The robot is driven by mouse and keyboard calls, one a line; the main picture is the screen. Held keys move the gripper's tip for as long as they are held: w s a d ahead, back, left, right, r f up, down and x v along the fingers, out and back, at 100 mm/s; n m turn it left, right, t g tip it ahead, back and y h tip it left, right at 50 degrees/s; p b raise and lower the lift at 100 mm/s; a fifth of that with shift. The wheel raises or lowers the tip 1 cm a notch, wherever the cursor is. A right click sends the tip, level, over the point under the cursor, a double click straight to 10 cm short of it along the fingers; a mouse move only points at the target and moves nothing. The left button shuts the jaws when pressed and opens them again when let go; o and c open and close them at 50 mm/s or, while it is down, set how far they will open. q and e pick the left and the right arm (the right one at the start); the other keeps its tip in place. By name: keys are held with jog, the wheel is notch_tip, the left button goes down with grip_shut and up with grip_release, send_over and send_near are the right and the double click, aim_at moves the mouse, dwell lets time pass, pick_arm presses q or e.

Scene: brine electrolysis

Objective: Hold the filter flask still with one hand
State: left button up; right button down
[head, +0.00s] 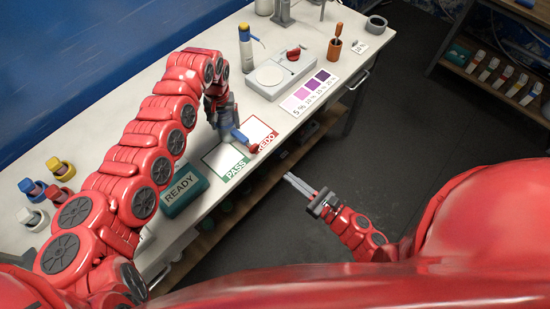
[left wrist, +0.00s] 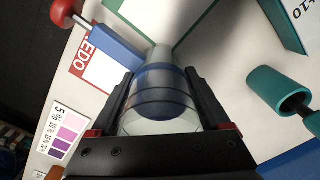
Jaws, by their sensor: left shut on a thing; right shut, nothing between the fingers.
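The filter flask (left wrist: 160,95) is clear, with a blue band or blue contents, and sits between the two black fingers of my left gripper (left wrist: 162,100) in the left wrist view. In the head view my left gripper (head: 221,108) is shut around the flask (head: 226,128), over the PASS and REDO cards. The gripper and arm partly hide the flask, and I cannot tell if its base touches the table. A blue piece with a red knob (head: 253,148) shows beside it; I cannot tell if it is attached. My right gripper (head: 300,183) is shut and empty, off the table's front edge.
The PASS card (head: 235,173) and REDO card (head: 264,129) lie on the white table. A teal READY box (head: 184,190) is nearer. A grey scale (head: 294,75), purple colour chart (head: 301,103) and brown holder (head: 334,50) stand farther back. Capped bottles (head: 60,168) stand at left.

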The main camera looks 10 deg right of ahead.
dwell(0.4)
pick_arm(q)
jog(key=o, duration=1.5)
jog(key=shift+o, duration=0.2)
notch_tip(320, 180, up, 12)
